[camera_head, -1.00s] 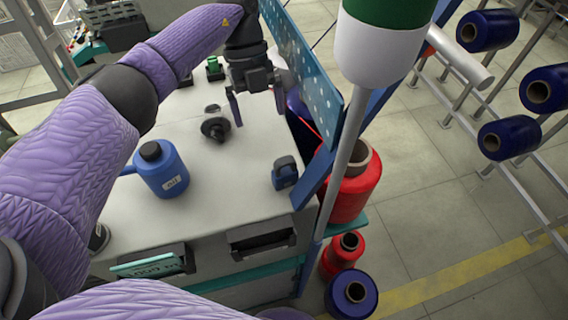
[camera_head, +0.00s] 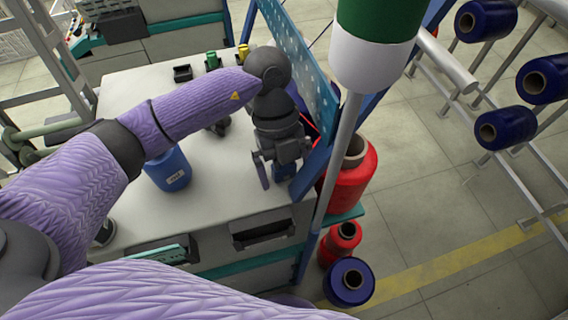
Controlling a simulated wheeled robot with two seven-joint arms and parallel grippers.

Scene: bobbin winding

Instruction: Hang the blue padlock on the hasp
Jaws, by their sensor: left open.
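The blue padlock (camera_head: 284,174) stands on the right front part of the light worktop (camera_head: 215,195). It is mostly hidden behind my left gripper. My left gripper (camera_head: 280,178) points down over the padlock, with its jaws open and a finger to the left of it. I cannot tell whether the fingers touch it. I cannot make out the hasp. My right gripper is out of view.
A blue oil can (camera_head: 168,172) stands left on the worktop, partly behind my left arm. A blue perforated panel (camera_head: 298,60) and a slanted blue frame border the right side. Red spools (camera_head: 345,180) stand beyond it. A green-and-white post (camera_head: 372,60) rises in front.

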